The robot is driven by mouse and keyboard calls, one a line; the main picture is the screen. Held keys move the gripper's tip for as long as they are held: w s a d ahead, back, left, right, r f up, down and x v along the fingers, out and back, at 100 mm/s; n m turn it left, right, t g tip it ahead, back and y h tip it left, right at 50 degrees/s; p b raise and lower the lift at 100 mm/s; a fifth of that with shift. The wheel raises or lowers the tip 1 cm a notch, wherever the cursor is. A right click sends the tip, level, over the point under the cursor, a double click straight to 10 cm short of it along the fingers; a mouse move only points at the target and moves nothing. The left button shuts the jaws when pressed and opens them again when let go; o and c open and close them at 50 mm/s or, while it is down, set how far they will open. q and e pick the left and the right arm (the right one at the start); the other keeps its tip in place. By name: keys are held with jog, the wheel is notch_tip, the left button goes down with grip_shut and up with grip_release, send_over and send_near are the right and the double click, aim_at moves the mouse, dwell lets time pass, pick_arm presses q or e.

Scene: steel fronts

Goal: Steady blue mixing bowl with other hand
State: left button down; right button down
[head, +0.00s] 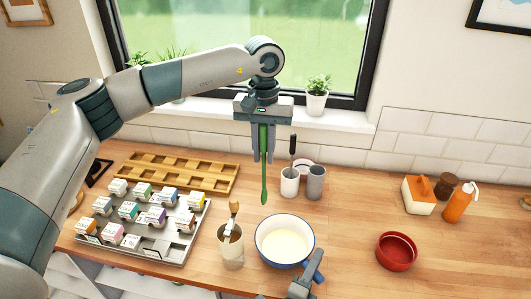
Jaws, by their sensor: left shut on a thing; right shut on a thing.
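The blue mixing bowl (272,263) stands on the wooden counter in the head view, blue outside and pale inside, with a cream-coloured content. My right gripper (312,267) is shut on the bowl's rim at its near right side. My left gripper (263,157) hangs pointing down behind the bowl, shut on a green long-handled utensil (264,185). The utensil's lower end is in the air, apart from the bowl.
A metal tray (175,252) of small labelled tubs and a wooden rack (215,178) lie further left. Two cups (289,184) (316,184) stand behind. A red bowl (396,253) sits right, with clear counter around it.

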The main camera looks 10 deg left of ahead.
jog(key=c, duration=1.6)
grip_release()
jog(key=shift+f, duration=0.2)
pick_arm(q)
jog(key=shift+w, duration=0.1)
pick_arm(e)
jog(key=shift+r, duration=0.1)
jog(key=v, duration=1.2)
